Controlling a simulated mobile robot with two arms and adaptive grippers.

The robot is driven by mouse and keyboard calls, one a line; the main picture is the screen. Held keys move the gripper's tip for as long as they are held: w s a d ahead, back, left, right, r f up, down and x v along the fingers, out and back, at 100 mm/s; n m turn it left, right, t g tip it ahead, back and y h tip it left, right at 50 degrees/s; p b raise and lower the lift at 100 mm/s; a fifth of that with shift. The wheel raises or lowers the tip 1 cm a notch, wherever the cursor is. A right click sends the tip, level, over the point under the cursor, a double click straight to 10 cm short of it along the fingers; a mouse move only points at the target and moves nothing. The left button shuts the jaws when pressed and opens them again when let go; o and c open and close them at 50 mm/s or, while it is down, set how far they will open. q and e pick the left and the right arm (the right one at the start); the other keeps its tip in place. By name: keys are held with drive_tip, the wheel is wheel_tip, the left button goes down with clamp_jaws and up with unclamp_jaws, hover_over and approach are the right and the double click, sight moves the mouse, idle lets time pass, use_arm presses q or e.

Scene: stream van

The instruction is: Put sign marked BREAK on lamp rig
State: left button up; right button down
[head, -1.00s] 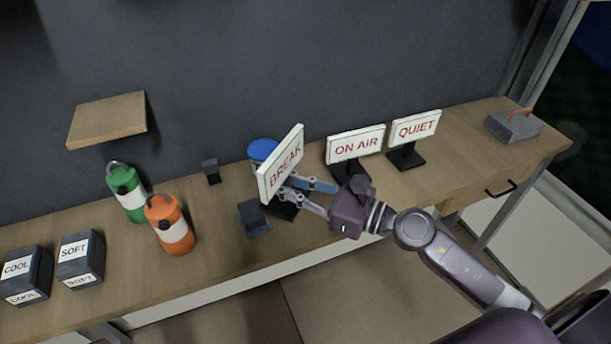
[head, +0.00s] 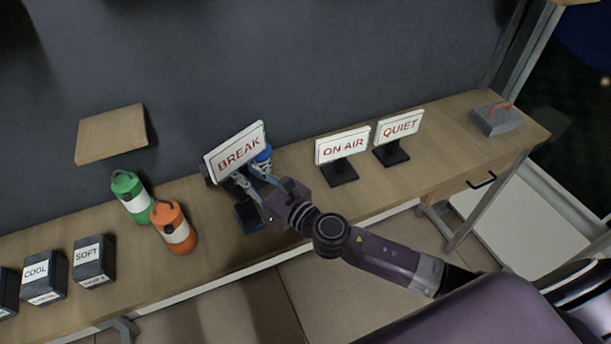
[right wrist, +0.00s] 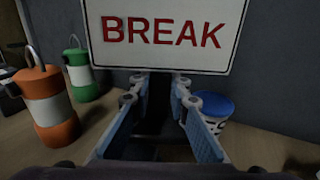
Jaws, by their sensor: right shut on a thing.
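The white sign marked BREAK (head: 236,150), with red letters, is tilted in the head view and also shows in the right wrist view (right wrist: 165,32). My right gripper (head: 249,184) is shut on its dark stand below the panel; the stand shows between the fingers in the right wrist view. I cannot clearly make out the lamp rig; the sign and gripper hide part of the bench there. My left gripper is not in view.
The ON AIR sign (head: 343,147) and QUIET sign (head: 400,127) stand to the right. A blue-lidded tub (right wrist: 214,108) is close behind the gripper. Green (head: 130,196) and orange (head: 174,228) bottles stand left, then dark labelled blocks (head: 93,262). A wooden shelf (head: 112,133) juts from the wall.

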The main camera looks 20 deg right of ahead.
drive_tip(key=shift+w+r, duration=0.1)
drive_tip(key=w+d+f+b, duration=0.1)
drive_tip(key=d+f+b, duration=0.1)
drive_tip(key=d, duration=0.1)
drive_tip(key=w+d+f+b, duration=0.1)
drive_tip(key=d+f+b, duration=0.1)
drive_tip(key=d, duration=0.1)
drive_tip(key=w+d+f+b, duration=0.1)
drive_tip(key=d+f+b, duration=0.1)
drive_tip(key=d, duration=0.1)
drive_tip(key=shift+w+d, duration=0.1)
drive_tip(key=shift+d, duration=0.1)
drive_tip(key=shift+w+d, duration=0.15)
drive_tip(key=shift+d, duration=0.35)
drive_tip(key=shift+w+d+f+b, duration=0.25)
drive_tip(key=shift+d+f+b, duration=0.15)
drive_tip(key=shift+d+f, duration=0.3)
drive_tip(key=shift+w+d+f+b, duration=0.25)
drive_tip(key=shift+d+f+b, duration=0.2)
drive_tip(key=shift+d, duration=0.3)
drive_tip(key=shift+f, duration=0.1)
